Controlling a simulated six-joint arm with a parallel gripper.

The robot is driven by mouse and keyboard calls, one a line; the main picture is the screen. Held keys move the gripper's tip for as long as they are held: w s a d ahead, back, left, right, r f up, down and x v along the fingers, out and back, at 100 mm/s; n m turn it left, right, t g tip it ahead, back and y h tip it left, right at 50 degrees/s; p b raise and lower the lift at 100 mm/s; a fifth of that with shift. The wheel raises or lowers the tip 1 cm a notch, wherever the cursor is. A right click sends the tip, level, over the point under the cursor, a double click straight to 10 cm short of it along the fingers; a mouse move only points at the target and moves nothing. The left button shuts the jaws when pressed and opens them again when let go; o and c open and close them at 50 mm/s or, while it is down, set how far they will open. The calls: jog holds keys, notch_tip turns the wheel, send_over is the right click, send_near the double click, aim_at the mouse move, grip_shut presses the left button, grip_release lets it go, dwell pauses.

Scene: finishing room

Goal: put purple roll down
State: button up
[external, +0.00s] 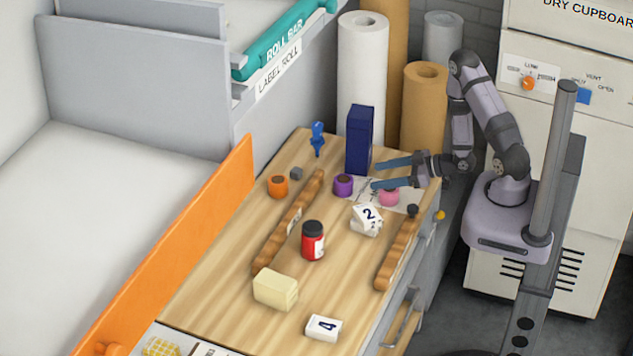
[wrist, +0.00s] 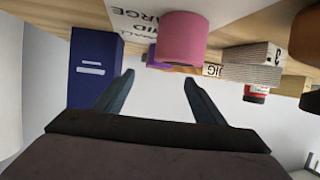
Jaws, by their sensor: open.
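The purple roll (external: 343,185) stands on the wooden bench top, left of my gripper's fingertips and apart from them in the external view. In the wrist view, where the scene appears upside down, only a small part of the purple roll (wrist: 152,63) shows behind the pink roll. My gripper (external: 378,173) is open, with nothing between its fingers. Its two fingers also show in the wrist view (wrist: 159,77), spread apart. The pink roll (external: 388,198) stands close by the lower finger; it is large in the wrist view (wrist: 183,38).
A tall dark blue box (external: 360,140) stands beside the upper finger. A printed sheet (external: 408,191) lies by the pink roll. White numbered blocks (external: 367,220), a red jar (external: 313,241) and an orange roll (external: 277,186) stand around. Wooden rails (external: 290,222) cross the bench.

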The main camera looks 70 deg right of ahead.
jog(key=shift+p+v, duration=0.6)
jog(key=shift+v, duration=0.15)
jog(key=shift+w+a, duration=0.1)
